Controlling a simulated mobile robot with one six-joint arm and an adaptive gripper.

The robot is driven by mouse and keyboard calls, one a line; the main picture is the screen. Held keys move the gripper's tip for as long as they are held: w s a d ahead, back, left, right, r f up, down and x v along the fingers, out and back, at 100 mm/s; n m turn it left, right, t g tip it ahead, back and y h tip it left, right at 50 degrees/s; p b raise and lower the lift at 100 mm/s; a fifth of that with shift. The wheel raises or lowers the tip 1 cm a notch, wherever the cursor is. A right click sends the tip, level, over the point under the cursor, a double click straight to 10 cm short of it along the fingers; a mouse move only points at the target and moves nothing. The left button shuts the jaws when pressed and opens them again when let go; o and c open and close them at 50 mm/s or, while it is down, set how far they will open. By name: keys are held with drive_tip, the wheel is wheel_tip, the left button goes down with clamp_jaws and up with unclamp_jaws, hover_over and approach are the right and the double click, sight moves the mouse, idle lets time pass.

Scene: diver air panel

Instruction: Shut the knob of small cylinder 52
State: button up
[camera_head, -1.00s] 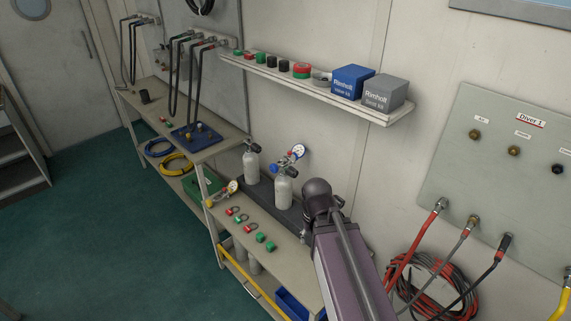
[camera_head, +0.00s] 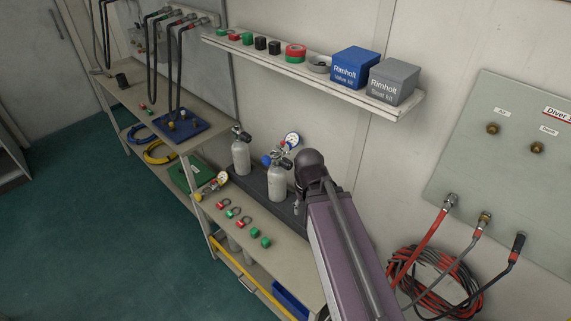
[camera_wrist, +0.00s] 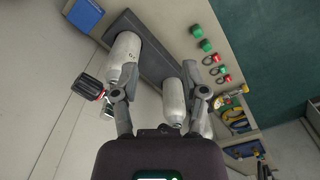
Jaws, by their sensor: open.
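Two small grey-white cylinders stand in a dark rack (camera_head: 254,186) on the bench in the head view: a left one (camera_head: 241,158) and a right one (camera_head: 277,184) with a gauge and valve on top. I cannot read their numbers there. In the wrist view one cylinder (camera_wrist: 125,52) has small marks too unclear to read, and a black knob with a red end (camera_wrist: 88,88) beside its neck. A second cylinder (camera_wrist: 174,100) lies between the finger lines. My gripper (camera_wrist: 160,94) is open, its fingers apart with nothing held. In the head view my arm hides it.
A shelf (camera_head: 310,77) with small parts and two Rimholt boxes (camera_head: 355,69) overhangs the bench. The Diver 1 panel (camera_head: 480,150) with hoses is at right. The floor (camera_head: 90,230) at left is clear.

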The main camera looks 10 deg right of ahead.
drive_tip(key=o, duration=0.3)
drive_tip(key=shift+o, duration=0.9)
drive_tip(key=shift+f, duration=0.15)
drive_tip(key=w+d+f+n+t+h+b, duration=0.3)
drive_tip(key=w+f+t+h+b, duration=0.35)
drive_tip(key=b, duration=0.75)
drive_tip(key=w+a+f+n+t+h+b, duration=0.1)
drive_tip(key=w+a+n+t+h+b, duration=0.1)
drive_tip(key=w+a+n+t+b, duration=0.5)
drive_tip(key=w+a+t+b, duration=0.1)
drive_tip(key=w+a+b, duration=0.2)
drive_tip(key=b, duration=0.1)
drive_tip(key=shift+w+n+h, duration=0.35)
drive_tip(key=shift+n, duration=0.05)
